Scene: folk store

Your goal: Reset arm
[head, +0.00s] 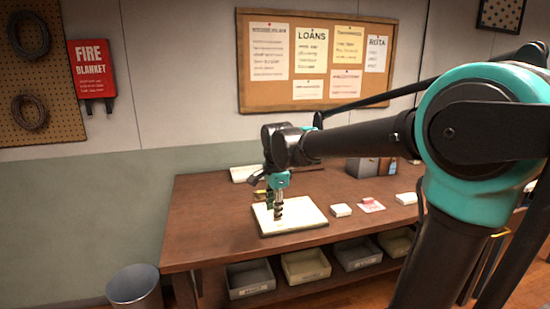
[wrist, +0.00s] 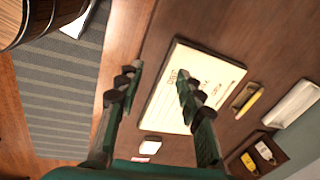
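My gripper (head: 274,208) hangs fingers-down over a pale flat board or pad (head: 305,217) on the brown wooden table. In the wrist view my gripper (wrist: 158,82) shows two dark green fingers held apart, with nothing between them. The pad (wrist: 205,68) shows in the wrist view with dark lettering on it; one finger overlaps it in the picture. I cannot tell whether the fingertips touch the pad. My arm reaches in from the right in the head view.
The wooden table (head: 210,211) also bears small white blocks (head: 341,210), a pink-and-white card (head: 371,206) and a grey box (head: 363,167). Bins (head: 250,279) sit on a shelf below. A metal bucket (head: 134,287) stands left. The table's left end is clear.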

